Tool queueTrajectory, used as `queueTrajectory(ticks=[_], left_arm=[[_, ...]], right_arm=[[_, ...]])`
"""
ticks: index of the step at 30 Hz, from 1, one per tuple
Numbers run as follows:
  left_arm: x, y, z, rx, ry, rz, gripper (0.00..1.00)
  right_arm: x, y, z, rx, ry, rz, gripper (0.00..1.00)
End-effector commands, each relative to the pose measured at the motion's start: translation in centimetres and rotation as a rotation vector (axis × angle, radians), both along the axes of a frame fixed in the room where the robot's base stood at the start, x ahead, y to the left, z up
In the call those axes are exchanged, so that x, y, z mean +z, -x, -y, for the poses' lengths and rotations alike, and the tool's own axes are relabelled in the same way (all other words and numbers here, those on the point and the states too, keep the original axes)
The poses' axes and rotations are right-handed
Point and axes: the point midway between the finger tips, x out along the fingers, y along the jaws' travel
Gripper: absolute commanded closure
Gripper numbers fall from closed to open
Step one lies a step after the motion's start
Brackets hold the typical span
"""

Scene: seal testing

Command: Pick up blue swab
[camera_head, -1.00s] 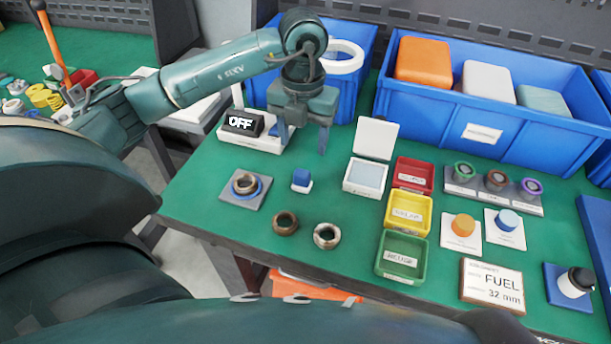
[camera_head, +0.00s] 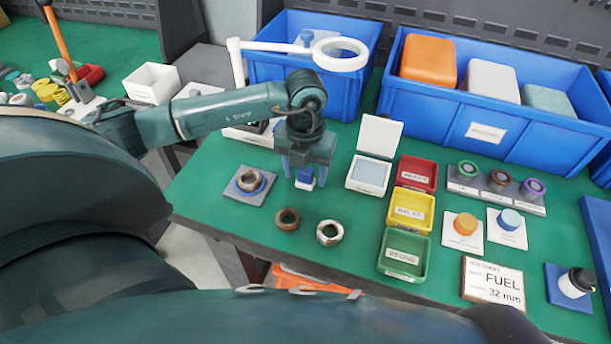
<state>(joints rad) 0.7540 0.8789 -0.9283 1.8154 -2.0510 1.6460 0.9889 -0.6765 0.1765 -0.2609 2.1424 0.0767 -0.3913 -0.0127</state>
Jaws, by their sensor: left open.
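A small blue swab (camera_head: 305,174) with a white lower part stands on the green table, left of the middle. My left gripper (camera_head: 305,178) points down over it with open jaws. One finger shows on each side of the swab, and the gripper body hides part of its top. Whether either finger touches it I cannot tell. My right gripper is out of view.
A grey pad with a ring (camera_head: 249,181) lies left of the swab. Two loose rings (camera_head: 287,219) (camera_head: 330,232) lie in front. An open white box (camera_head: 369,174) and red, yellow and green trays (camera_head: 403,253) stand to the right. A white ring-lamp (camera_head: 340,54) stands behind.

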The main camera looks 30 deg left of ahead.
Motion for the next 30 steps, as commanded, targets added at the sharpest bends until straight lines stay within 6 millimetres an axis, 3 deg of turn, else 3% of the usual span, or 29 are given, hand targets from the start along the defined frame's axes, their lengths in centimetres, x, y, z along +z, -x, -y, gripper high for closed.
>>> queueTrajectory(ticks=[18, 26, 30], left_arm=[[0.1, 0.0, 0.0, 0.0, 0.001, 0.001, 0.91], [0.4, -0.1, 0.0, 0.0, 0.001, 0.002, 0.91], [2.4, -0.1, 0.0, 0.0, 0.002, 0.006, 0.91]], right_arm=[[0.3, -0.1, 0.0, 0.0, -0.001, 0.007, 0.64], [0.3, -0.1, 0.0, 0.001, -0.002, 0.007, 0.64], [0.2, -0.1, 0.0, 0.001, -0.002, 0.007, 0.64]])
